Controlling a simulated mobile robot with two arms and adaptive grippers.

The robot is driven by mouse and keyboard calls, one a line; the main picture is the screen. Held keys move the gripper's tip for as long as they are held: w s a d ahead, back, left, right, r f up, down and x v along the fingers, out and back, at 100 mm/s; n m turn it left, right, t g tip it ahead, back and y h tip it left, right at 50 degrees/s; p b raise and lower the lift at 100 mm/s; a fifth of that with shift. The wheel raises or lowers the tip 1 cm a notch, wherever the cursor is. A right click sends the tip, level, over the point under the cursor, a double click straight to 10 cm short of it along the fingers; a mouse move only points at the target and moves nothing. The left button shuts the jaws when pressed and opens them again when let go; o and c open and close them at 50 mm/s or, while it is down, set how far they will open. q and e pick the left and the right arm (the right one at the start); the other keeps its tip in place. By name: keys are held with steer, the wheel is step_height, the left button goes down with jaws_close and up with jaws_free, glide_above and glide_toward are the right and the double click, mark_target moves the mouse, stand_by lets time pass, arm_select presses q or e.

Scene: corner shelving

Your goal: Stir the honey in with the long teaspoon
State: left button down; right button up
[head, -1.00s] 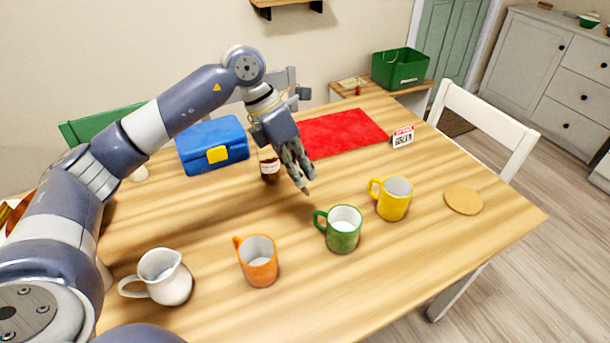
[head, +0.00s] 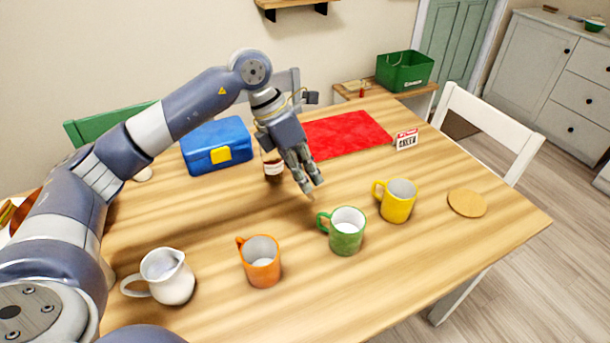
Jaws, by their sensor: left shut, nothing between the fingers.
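My left gripper (head: 312,188) is shut and empty, pointing down above the middle of the table, behind the green mug. A small brown jar with a pale label (head: 272,170) stands just behind and left of its fingers, partly covered by them. I cannot read its label. An orange mug (head: 261,264), a green mug (head: 346,233) and a yellow mug (head: 397,203) stand upright in a slanting row. What is inside them is not clear. I cannot make out a long teaspoon. My right gripper is not in view.
A white jug (head: 170,279) stands front left. A blue box (head: 215,147) and a red mat (head: 345,134) lie at the back. A small sign (head: 405,140) and a round tan coaster (head: 467,203) are at the right. The front right table is clear.

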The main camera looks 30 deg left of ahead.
arm_select(q)
steer(key=shift+s+a+r, duration=0.1)
steer(key=shift+s+a, duration=0.05)
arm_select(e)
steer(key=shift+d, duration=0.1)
arm_select(q)
step_height(320, 180, up, 9)
steer(key=s+p, duration=0.2)
steer(key=p, duration=0.4)
steer(key=shift+s, duration=0.4)
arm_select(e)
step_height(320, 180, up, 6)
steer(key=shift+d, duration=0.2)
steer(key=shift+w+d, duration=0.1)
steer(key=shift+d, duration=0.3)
arm_select(q)
step_height(320, 180, up, 5)
steer(key=p, duration=0.3)
steer(key=shift+p, duration=0.35)
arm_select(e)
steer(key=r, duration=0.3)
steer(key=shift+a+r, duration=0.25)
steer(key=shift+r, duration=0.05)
